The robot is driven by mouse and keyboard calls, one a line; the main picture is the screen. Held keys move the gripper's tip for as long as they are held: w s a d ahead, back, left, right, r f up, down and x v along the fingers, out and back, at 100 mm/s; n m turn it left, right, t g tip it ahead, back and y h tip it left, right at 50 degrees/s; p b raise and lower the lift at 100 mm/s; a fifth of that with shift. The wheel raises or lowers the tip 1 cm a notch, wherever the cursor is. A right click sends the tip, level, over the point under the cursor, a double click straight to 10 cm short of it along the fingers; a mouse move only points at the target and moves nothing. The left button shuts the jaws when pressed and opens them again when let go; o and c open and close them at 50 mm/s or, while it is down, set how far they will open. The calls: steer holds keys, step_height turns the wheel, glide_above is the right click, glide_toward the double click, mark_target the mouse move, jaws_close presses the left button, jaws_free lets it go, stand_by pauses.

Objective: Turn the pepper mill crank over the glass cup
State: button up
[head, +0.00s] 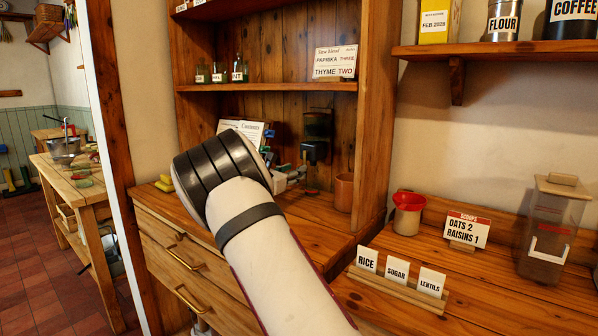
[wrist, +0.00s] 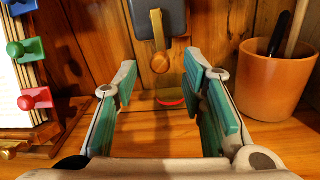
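The pepper mill is a dark box on the back boards of the shelf niche, in the head view (head: 317,124) and at the top of the wrist view (wrist: 160,18). Its brass crank (wrist: 157,32) hangs down and ends in a round wooden knob (wrist: 160,63). Something low and clear with a red band, apparently the glass cup (wrist: 170,97), stands below the knob. My gripper (wrist: 163,82) is open and empty, with one green-padded finger on each side of the knob in the picture. Whether it touches the knob cannot be told. In the head view my arm hides most of the gripper.
A terracotta pot (wrist: 274,82) with utensil handles stands close on the right, also in the head view (head: 343,192). A card board with coloured pegs (wrist: 22,75) stands close on the left. A shelf (head: 270,87) with small jars runs above.

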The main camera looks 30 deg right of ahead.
steer(key=shift+x, duration=2)
steer(key=shift+c, duration=0.4)
jaws_close()
